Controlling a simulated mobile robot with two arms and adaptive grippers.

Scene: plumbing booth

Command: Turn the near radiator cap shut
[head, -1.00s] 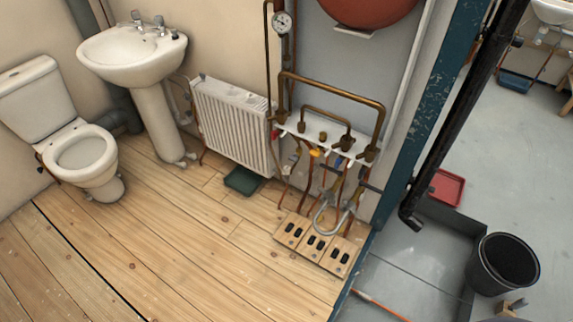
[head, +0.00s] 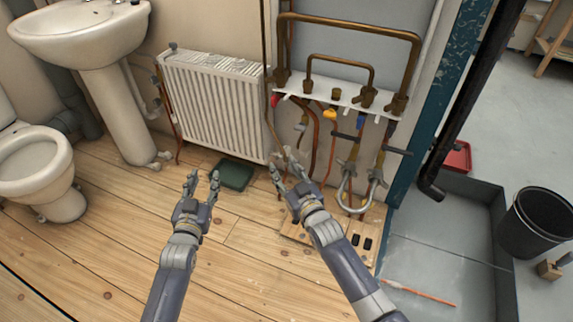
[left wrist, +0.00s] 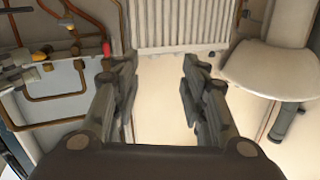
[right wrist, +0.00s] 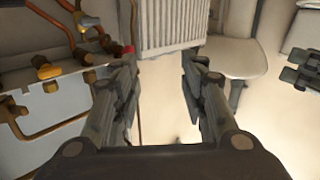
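The white ribbed radiator (head: 213,105) stands against the wall in the head view and also shows at the top of the left wrist view (left wrist: 180,25) and right wrist view (right wrist: 172,25). A small red part (head: 275,101), possibly a cap, sits by its right end; I cannot tell which part is the near radiator cap. My left gripper (head: 201,178) is open and empty, in front of and below the radiator. My right gripper (head: 284,165) is open and empty, right of the radiator's lower corner, near the pipes. Neither visibly touches the radiator.
Brass pipes on a white bracket (head: 320,97) stand close right of the radiator, with hanging hoses below. A dark green box (head: 236,174) lies on the floor under the radiator. A sink pedestal (head: 120,115) and toilet are left.

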